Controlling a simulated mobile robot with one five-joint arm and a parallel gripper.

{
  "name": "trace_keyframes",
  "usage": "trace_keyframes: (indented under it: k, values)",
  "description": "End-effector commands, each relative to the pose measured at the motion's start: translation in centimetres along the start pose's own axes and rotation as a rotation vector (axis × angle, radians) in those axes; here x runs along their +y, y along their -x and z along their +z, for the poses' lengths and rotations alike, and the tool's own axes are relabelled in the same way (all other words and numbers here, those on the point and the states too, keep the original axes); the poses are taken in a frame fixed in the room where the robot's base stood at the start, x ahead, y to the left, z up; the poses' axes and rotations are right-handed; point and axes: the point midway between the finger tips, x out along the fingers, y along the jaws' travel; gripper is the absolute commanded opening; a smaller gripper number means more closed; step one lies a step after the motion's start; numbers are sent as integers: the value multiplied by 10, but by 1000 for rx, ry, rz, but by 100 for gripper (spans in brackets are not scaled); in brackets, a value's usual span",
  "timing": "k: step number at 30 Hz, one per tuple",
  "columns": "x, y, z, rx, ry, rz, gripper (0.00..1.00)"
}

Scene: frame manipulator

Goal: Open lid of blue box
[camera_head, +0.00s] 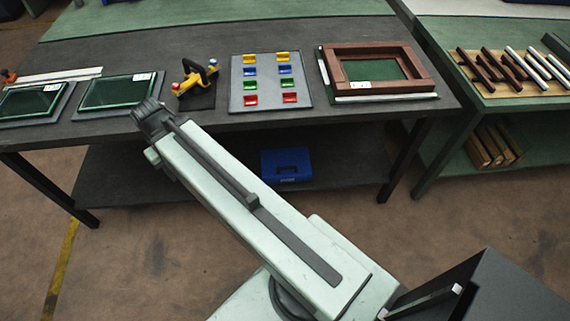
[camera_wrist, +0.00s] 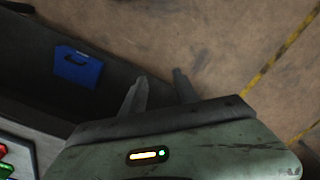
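The blue box (camera_head: 286,165) sits on the lower shelf of the dark table, near the middle of the head view. Its lid looks closed. It also shows in the wrist view (camera_wrist: 78,67) at the upper left, lying on the dark shelf. My gripper (camera_wrist: 158,84) shows two grey fingers spread apart with nothing between them. It is to the right of the box in the wrist view, apart from it, with its fingers over the floor. In the head view my arm reaches up and left toward the table's front edge, and the fingers cannot be made out.
The dark tabletop (camera_head: 215,122) above the box holds glass panes (camera_head: 115,92), a yellow tool (camera_head: 195,78), a tray of coloured clips (camera_head: 245,70) and a brown frame (camera_head: 420,75). Table legs (camera_head: 405,160) flank the shelf (camera_head: 345,165). A green table stands at right. Floor in front is clear.

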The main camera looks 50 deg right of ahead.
Motion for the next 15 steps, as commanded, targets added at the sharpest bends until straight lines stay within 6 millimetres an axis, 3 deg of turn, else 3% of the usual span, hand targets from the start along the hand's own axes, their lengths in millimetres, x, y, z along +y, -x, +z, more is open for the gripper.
trace_keyframes:
  k: [2, 5, 15]
  values:
    - [1, -4, -1, 0, 1, -1, 36]
    - [8, -30, -4, 4, 12, -7, 36]
    - [81, -212, -27, 52, 145, -63, 36]
